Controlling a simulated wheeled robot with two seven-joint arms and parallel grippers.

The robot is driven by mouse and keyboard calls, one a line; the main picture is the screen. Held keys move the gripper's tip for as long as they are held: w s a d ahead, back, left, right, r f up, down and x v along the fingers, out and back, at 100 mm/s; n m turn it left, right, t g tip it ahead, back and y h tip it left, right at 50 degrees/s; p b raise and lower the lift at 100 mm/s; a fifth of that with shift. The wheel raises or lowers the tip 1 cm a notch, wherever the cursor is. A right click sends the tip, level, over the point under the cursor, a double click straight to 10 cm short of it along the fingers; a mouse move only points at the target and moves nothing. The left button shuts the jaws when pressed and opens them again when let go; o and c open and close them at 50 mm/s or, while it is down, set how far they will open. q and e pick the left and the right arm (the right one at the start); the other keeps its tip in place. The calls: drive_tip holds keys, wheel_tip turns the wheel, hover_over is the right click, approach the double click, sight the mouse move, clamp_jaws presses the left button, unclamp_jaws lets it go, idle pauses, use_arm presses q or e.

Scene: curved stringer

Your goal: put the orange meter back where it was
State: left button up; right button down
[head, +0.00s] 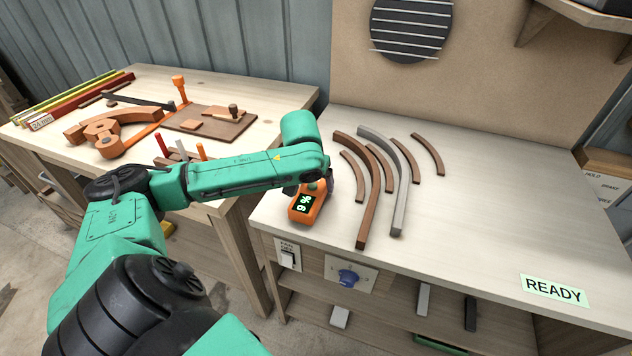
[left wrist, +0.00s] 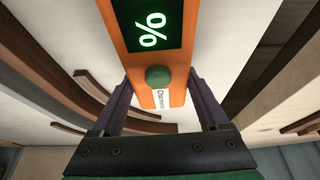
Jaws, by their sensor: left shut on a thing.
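The orange meter (head: 303,211) is at the front left corner of the right bench in the head view. Its dark screen shows "9 %". My left gripper (head: 319,187) is shut on it from above, with my arm reaching across from the left. In the left wrist view the meter (left wrist: 177,60) sits between the two dark fingers, with its screen, a green button and a white label showing. I cannot tell whether the meter touches the bench top or hangs just above it. My right gripper is not in view.
Curved brown strips (head: 367,205) and a grey curved strip (head: 401,200) lie just right of the meter. A "READY" label (head: 553,290) is at the front right. The right bench's right side is clear.

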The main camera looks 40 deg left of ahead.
sight(309, 193)
use_arm(q)
drive_tip(key=o, duration=1.2)
drive_tip(key=shift+o, duration=0.2)
drive_tip(key=v, duration=1.2)
drive_tip(key=shift+p, duration=0.35)
drive_tip(key=shift+r, duration=0.1)
